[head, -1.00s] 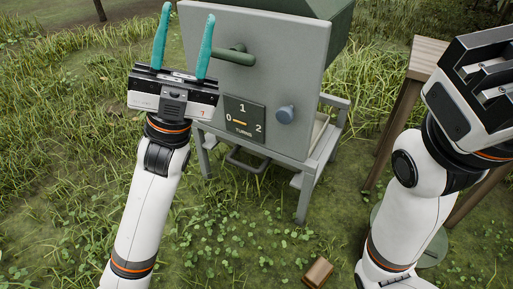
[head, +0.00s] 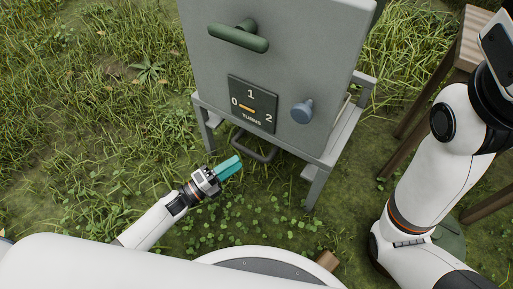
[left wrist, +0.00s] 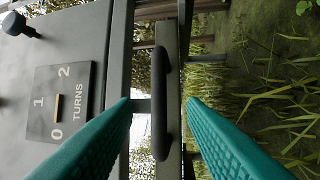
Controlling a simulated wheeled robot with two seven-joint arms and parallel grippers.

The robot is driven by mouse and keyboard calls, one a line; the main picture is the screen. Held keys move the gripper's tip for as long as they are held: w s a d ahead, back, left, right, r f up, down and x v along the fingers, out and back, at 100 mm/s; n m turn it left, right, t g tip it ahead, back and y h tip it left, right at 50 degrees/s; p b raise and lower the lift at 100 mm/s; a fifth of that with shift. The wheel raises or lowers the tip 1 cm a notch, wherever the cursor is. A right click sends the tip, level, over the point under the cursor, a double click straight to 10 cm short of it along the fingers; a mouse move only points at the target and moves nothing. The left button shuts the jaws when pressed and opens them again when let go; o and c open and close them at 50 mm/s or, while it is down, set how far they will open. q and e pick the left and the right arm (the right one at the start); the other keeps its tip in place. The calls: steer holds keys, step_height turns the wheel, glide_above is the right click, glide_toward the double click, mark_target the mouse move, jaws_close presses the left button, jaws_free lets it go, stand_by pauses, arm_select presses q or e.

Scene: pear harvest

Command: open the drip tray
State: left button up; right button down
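The drip tray shows mainly by its dark bar handle (head: 254,147), low under the grey metal cabinet (head: 280,65). In the left wrist view the handle (left wrist: 160,102) stands upright in the picture, ahead of the gap between my fingertips. The rest of the tray is hard to make out. My left gripper (head: 238,162) has teal fingers pointing at the handle from the front left. In the left wrist view its fingers (left wrist: 158,106) are apart with nothing held. I cannot tell whether they touch the handle. My right gripper is cut off at the upper right edge, its fingers out of sight.
The cabinet front carries a green lever (head: 238,37), a TURNS dial panel (head: 252,104) and a blue-grey knob (head: 302,111). Its metal stand (head: 318,185) has legs beside the handle. A wooden table (head: 468,50) stands at the right. Grass in front is open.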

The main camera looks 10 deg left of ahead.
arm_select(q)
steer(key=b+x, duration=0.2)
steer(key=x, duration=0.6)
steer(key=shift+w+d, duration=0.15)
steer(key=shift+r, duration=0.1)
jaws_close()
